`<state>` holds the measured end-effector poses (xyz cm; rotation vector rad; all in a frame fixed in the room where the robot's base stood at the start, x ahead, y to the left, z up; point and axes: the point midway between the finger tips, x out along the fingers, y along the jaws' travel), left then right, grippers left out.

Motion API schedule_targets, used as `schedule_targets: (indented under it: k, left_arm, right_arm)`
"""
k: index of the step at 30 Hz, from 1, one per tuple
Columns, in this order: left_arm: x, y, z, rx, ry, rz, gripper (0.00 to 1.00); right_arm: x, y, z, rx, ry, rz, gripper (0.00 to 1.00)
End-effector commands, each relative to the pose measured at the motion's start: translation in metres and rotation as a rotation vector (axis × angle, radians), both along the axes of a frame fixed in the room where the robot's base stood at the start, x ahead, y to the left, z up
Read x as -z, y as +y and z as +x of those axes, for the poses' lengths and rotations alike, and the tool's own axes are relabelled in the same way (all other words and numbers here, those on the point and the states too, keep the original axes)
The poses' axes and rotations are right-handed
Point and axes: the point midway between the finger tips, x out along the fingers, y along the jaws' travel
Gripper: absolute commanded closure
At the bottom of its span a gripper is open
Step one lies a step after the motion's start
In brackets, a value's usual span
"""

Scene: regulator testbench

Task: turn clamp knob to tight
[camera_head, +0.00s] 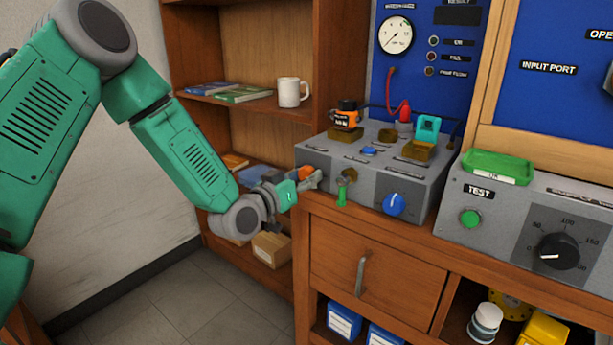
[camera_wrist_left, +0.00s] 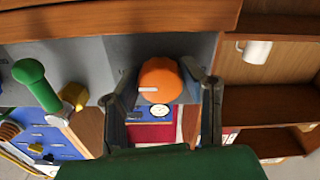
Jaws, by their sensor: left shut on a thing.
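The orange clamp knob (camera_head: 306,172) is on the front face of the grey testbench box (camera_head: 325,168), near its left end. In the left wrist view the orange knob (camera_wrist_left: 160,80) has a scalloped edge and a white pointer mark pointing left. My left gripper (camera_head: 300,181) is at the knob, with its fingers on either side of it. In the left wrist view the left gripper (camera_wrist_left: 165,95) is shut on the knob, one finger left and one right. My right gripper is not in view.
A green lever (camera_head: 342,190) sticks out just right of the knob, with a blue knob (camera_head: 394,204) further right. A regulator (camera_head: 347,115) with an orange band stands on top. A shelf with a white mug (camera_head: 291,92) is behind. A drawer handle (camera_head: 361,277) sits below.

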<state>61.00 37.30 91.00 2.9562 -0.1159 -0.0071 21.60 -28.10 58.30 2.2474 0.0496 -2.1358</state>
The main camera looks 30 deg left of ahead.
Motion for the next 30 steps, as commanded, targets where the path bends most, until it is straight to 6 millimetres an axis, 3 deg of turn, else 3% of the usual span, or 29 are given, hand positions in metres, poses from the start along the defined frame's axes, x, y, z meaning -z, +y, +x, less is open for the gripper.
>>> schedule_targets:
  k: [1,10,11,12,23,30]
  left_arm:
    - [0.009,0.000,-0.003,0.001,0.022,0.003,0.93]
    - [0.009,0.000,-0.003,0.001,0.022,0.003,0.93]
    - [0.009,0.000,-0.003,0.001,0.022,0.003,0.57]
    - [0.009,0.000,-0.003,0.000,0.021,0.003,0.44]
    - [0.002,0.000,-0.004,0.000,0.007,0.003,0.44]
    - [0.002,0.004,-0.039,-0.001,0.008,0.001,0.44]
  right_arm:
    - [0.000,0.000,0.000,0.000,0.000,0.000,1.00]
    - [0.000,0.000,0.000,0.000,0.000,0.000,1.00]
    - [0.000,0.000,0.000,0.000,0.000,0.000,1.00]
    - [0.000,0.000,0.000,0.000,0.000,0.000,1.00]
    - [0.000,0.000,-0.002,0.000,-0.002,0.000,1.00]
    - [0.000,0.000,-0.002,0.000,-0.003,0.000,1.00]
